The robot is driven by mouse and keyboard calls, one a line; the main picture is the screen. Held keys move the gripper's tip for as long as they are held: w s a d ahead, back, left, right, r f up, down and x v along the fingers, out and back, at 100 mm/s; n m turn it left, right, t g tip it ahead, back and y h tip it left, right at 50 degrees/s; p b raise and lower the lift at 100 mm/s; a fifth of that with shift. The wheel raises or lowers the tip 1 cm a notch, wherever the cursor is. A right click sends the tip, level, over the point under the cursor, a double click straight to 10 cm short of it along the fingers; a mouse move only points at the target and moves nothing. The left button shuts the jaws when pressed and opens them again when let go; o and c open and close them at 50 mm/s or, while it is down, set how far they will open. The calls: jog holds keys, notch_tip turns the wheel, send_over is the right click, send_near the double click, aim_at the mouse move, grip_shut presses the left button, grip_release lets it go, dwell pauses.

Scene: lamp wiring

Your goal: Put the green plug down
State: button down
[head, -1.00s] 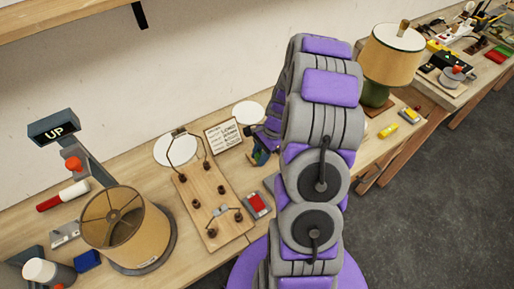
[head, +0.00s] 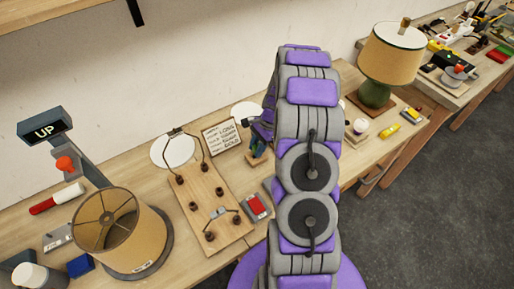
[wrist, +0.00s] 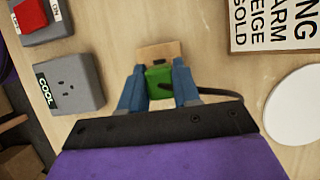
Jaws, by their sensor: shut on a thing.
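The green plug (wrist: 158,84) sits between the two blue fingers of my gripper (wrist: 160,72) in the wrist view. The gripper is shut on it. A dark cord (wrist: 222,93) runs from the plug toward the right. A small tan block (wrist: 158,52) shows just beyond the fingertips; I cannot tell whether the plug touches it. In the head view my gripper (head: 257,151) is low over the bench, right of the sign card, and the plug is too small there to make out clearly.
A grey socket box marked COOL (wrist: 68,83) and a red-switch box (wrist: 38,18) lie left in the wrist view. The sign card (head: 222,138), a wooden wiring board (head: 212,208) and two lamps (head: 120,230) (head: 391,53) stand around. Bare bench lies around the plug.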

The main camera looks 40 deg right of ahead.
jog(key=shift+a+r, duration=0.1)
jog(key=shift+a, duration=0.2)
jog(key=shift+a+f, duration=0.1)
jog(key=shift+f, duration=0.1)
jog(key=shift+d+f+p, duration=0.3)
jog(key=shift+f+p, duration=0.05)
jog(key=shift+f, duration=0.05)
jog(key=c, duration=1.1)
grip_release()
jog(key=o, duration=0.3)
jog(key=shift+a, duration=0.15)
jog(key=shift+r, duration=0.1)
